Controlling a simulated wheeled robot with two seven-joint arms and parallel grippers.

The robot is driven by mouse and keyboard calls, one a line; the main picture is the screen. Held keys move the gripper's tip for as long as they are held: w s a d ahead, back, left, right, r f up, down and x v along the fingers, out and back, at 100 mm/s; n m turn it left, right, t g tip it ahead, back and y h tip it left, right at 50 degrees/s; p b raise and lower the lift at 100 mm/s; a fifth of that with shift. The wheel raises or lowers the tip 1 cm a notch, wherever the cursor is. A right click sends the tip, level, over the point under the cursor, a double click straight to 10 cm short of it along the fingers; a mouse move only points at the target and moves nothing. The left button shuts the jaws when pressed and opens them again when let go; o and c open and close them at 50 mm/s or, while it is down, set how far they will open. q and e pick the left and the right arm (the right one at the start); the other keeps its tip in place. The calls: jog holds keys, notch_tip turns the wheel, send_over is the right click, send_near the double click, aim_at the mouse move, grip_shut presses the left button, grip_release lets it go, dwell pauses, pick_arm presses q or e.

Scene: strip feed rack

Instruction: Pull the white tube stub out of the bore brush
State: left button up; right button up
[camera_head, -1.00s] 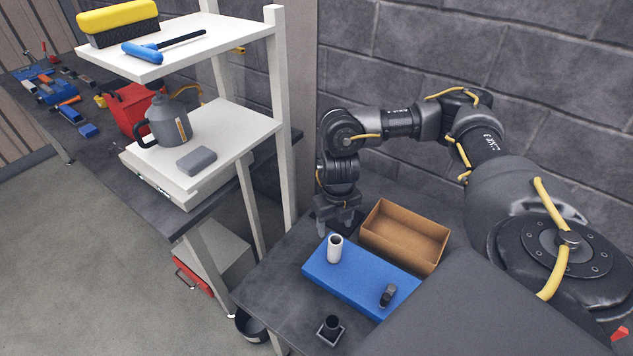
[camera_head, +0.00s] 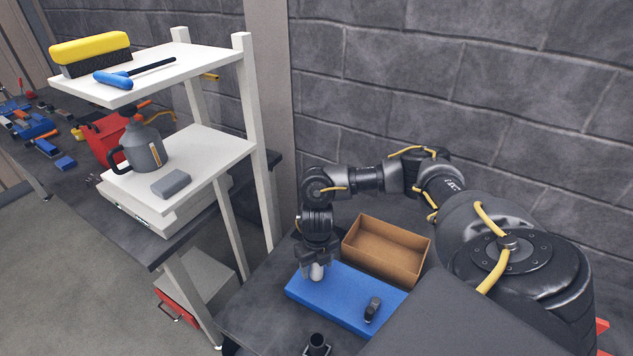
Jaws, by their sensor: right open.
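The white tube stub (camera_head: 317,272) stands upright near the left end of a blue mat or block (camera_head: 345,299). My right gripper (camera_head: 316,265) points down right over it, with its fingers open at the tube's top and hiding most of it. I cannot tell whether the fingers touch the tube. I cannot make out a bore brush at the tube, as the gripper covers its top. A small dark cylindrical piece (camera_head: 372,309) sits on the right part of the blue surface. My left gripper is not in view.
An open brown box (camera_head: 387,250) stands just behind the blue surface. A black cup on a square base (camera_head: 317,343) is near the front edge of the dark table. A white shelf rack (camera_head: 268,165) with a grey can (camera_head: 144,147) rises to the left.

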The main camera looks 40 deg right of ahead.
jog(key=shift+f, duration=0.3)
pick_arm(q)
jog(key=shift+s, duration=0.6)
pick_arm(e)
jog(key=shift+c, duration=1)
jog(key=c, duration=1)
jog(key=o, duration=0.6)
jog(key=shift+r, duration=0.1)
jog(key=c, duration=0.4)
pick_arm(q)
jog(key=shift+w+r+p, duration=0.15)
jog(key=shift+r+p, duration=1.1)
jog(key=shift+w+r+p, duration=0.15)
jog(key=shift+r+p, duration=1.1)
pick_arm(e)
jog(key=shift+r, duration=2.8)
jog(key=shift+c, duration=0.2)
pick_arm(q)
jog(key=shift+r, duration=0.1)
pick_arm(e)
jog(key=shift+r, duration=0.1)
